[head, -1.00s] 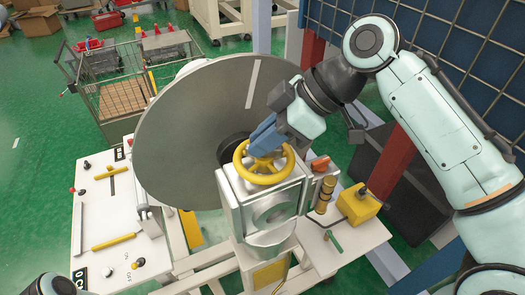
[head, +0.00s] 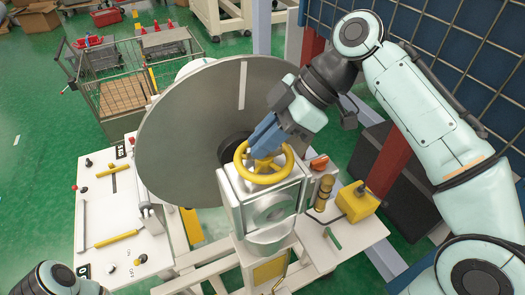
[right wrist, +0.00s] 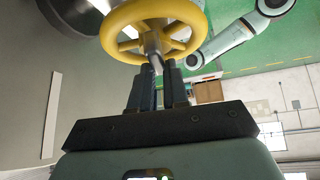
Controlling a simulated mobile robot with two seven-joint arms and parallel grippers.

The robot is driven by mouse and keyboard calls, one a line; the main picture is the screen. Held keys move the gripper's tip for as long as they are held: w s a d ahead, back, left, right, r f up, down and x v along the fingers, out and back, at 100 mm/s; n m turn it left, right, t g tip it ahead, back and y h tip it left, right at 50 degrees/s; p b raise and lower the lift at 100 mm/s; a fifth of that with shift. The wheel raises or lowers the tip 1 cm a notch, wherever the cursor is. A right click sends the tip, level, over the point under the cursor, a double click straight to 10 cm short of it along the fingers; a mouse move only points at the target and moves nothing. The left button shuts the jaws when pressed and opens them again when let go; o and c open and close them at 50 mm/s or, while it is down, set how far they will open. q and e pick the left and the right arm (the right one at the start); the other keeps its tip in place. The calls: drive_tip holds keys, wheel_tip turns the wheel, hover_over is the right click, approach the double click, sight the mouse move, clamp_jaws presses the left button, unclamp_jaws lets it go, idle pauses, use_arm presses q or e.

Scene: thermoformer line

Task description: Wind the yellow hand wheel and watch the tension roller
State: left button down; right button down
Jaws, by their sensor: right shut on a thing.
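The yellow hand wheel (head: 263,175) sits on top of a grey metal housing (head: 262,215), in front of a large grey disc (head: 185,140). My right gripper (head: 262,150) comes down at a slant over the wheel, its blue fingers shut at the wheel. In the right wrist view the dark fingers (right wrist: 160,70) meet a short grey post by the hub of the yellow wheel (right wrist: 115,40). The fingertips partly hide where they touch it. I cannot tell for sure which part is the tension roller. Part of my left arm shows at the lower left; its gripper is out of view.
A white control panel (head: 130,255) with levers and knobs lies left of the disc. A yellow box (head: 358,202) and a brass cylinder (head: 322,192) stand right of the housing. A wire trolley (head: 125,75) is behind. A blue grid wall (head: 470,60) bounds the right.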

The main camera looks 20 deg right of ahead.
drive_tip(key=shift+w+n+g, duration=0.15)
drive_tip(key=shift+n+g, duration=0.65)
drive_tip(key=shift+n, duration=0.3)
drive_tip(key=shift+s, duration=0.2)
drive_tip(key=shift+w+n+g, duration=0.1)
drive_tip(key=shift+n+g, duration=0.4)
drive_tip(key=shift+n, duration=0.1)
drive_tip(key=c, duration=1.4)
unclamp_jaws()
drive_tip(key=shift+n, duration=0.4)
drive_tip(key=o, duration=0.4)
drive_tip(key=shift+c, duration=0.2)
drive_tip(key=shift+a+r, duration=0.1)
